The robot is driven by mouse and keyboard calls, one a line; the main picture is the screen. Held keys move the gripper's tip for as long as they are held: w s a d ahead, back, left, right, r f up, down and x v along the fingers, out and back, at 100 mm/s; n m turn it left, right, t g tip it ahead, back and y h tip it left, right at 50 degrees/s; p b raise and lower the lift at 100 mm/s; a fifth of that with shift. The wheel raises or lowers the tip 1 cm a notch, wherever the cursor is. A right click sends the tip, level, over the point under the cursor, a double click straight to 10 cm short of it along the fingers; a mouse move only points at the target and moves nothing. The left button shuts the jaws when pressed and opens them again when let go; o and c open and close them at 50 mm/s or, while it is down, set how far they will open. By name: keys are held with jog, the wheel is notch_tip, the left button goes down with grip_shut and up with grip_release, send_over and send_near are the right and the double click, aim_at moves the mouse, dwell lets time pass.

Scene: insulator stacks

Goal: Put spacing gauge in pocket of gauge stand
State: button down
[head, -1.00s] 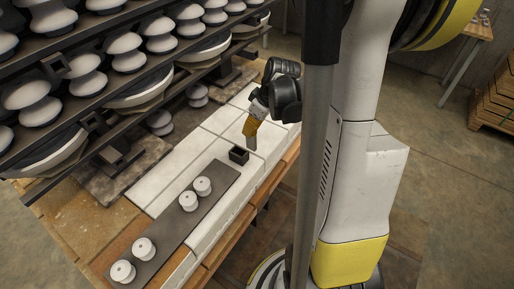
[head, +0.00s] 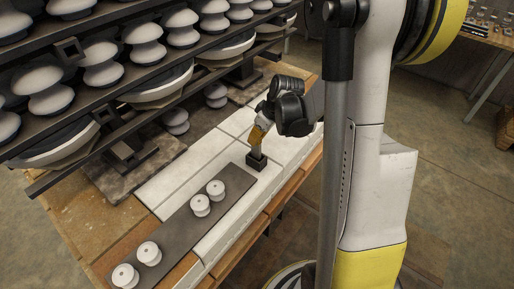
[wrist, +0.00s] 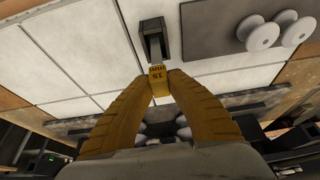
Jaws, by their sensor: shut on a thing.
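My gripper (wrist: 158,85) has yellow fingers shut on the spacing gauge, whose yellow end (wrist: 158,73) is marked 15 and points up between the fingertips. The gauge's grey lower part (head: 257,152) hangs down over the gauge stand in the head view. The gauge stand (head: 257,163) is a small black block with a pocket, on the pale tiled bench top. It shows in the wrist view (wrist: 152,27) just beyond the fingertips. The gauge's lower end meets the stand's opening; how deep it sits in the pocket I cannot tell.
A dark strip (head: 178,224) with several white spools lies beside the stand, toward the front left. A rack (head: 108,88) loaded with insulators rises behind on the left. Pale tiles (head: 196,160) between them are clear.

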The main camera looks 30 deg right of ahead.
aim_at(257, 146)
jog(key=shift+f+b, duration=0.95)
jog(key=shift+f, duration=1)
jog(key=shift+f, duration=0.2)
jog(key=c, duration=1.4)
grip_release()
jog(key=shift+r, duration=0.1)
